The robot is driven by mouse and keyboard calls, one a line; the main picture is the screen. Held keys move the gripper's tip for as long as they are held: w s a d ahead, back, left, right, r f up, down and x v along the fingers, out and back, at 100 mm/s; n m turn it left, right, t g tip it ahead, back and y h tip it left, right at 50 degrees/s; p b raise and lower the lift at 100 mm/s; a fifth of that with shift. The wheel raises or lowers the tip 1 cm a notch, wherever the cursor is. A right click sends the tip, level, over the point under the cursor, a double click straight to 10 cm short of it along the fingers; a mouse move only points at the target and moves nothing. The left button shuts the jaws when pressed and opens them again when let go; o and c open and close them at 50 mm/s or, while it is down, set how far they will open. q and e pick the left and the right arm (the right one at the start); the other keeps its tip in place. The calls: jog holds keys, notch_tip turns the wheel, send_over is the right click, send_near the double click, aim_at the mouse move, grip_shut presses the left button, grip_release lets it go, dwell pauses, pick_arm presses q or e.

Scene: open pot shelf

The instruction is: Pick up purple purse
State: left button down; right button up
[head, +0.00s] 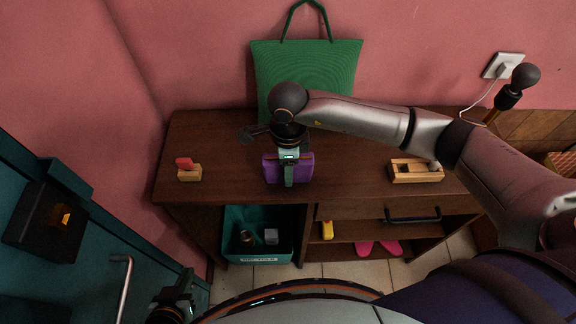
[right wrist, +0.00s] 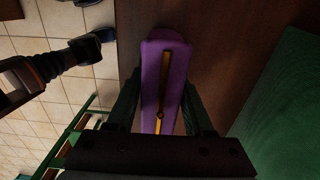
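The purple purse (head: 302,167) stands on the wooden shelf top, near its front edge. In the right wrist view the purse (right wrist: 165,75) shows from above, with a yellow zip line along its top. My right gripper (head: 288,180) reaches down over the purse from above and hides its middle. In the right wrist view its two fingers (right wrist: 162,90) stand apart, one on each side of the purse, with a thin gap visible on the left side. My left gripper (head: 183,280) is low at the left, away from the shelf; its fingers are too small and dark to read.
On the shelf top (head: 215,140), a wooden block with a red top (head: 188,171) stands left and a wooden box (head: 408,172) right. A green bag (head: 325,60) stands behind. A teal bin (head: 258,218) is below. A teal door (head: 60,270) is at left.

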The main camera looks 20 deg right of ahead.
grip_shut()
jog(key=shift+r, duration=0.15)
dwell(0.4)
